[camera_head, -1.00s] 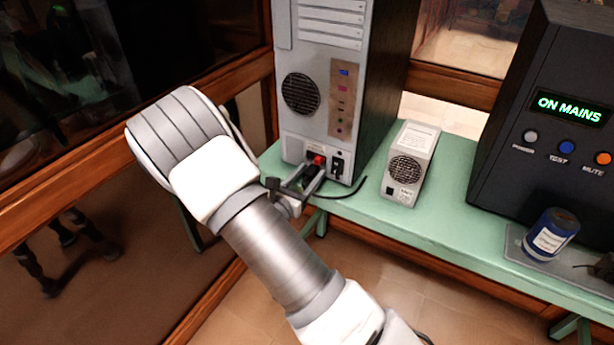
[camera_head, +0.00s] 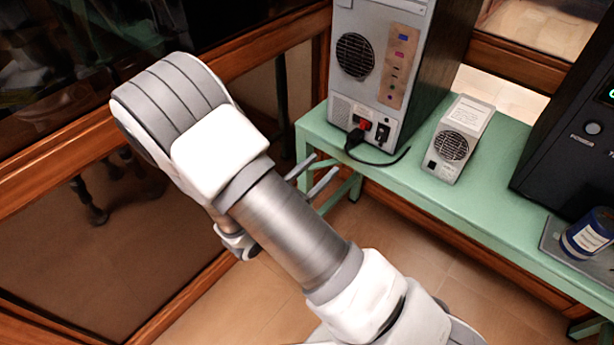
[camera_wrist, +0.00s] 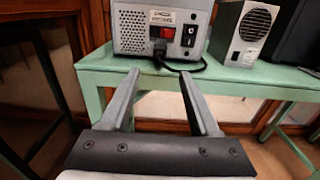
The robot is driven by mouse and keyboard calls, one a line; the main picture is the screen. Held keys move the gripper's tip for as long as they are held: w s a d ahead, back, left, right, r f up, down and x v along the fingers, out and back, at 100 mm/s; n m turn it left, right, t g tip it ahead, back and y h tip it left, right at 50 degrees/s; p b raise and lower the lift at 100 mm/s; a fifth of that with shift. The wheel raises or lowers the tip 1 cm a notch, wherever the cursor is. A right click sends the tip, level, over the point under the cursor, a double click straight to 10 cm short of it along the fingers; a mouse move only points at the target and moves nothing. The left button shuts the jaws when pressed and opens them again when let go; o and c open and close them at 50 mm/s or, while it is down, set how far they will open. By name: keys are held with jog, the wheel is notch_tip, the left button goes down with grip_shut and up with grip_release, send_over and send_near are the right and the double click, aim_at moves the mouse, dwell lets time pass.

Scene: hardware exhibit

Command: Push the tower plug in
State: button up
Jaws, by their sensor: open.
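The computer tower (camera_head: 370,62) stands on the green bench with its back panel facing me. I cannot tell how deep the plug sits. My gripper (camera_head: 325,170) is open and empty, apart from the tower and in front of the bench edge. In the wrist view its two fingers (camera_wrist: 160,82) point toward the tower's lower back.
A small grey box with a fan (camera_head: 459,137) stands right of the tower on the green bench (camera_head: 405,188). A black cabinet (camera_head: 570,130) and a blue can (camera_head: 588,235) are further right. Wood-framed dark glass (camera_head: 60,170) is close on the left. Floor space is free below the bench.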

jog(key=shift+v, duration=2.15)
jog(key=shift+r, duration=0.1)
jog(key=s+d+r+m+g+y+p, duration=0.2)
jog(key=s+d+r+m+g+p, duration=0.1)
jog(key=s+d+r+m+g, duration=0.4)
jog(key=s+d+r+m+g+y+p, duration=0.1)
jog(key=s+d+r+m+g+p, duration=0.2)
jog(key=d+r+m+g, duration=0.45)
jog(key=s+a+r+m+t+y+p, duration=0.2)
jog(key=r+m+y, duration=0.3)
jog(key=r, duration=0.4)
jog(key=s+a+r+m+t+y+p, duration=0.3)
jog(key=s+r+m+t+y+p, duration=0.1)
jog(key=r+m, duration=0.3)
notch_tip(320, 180, up, 2)
jog(key=shift+r+t+y, duration=0.2)
jog(key=shift+t+y, duration=0.2)
jog(key=shift+t, duration=0.25)
jog(key=shift+m, duration=0.25)
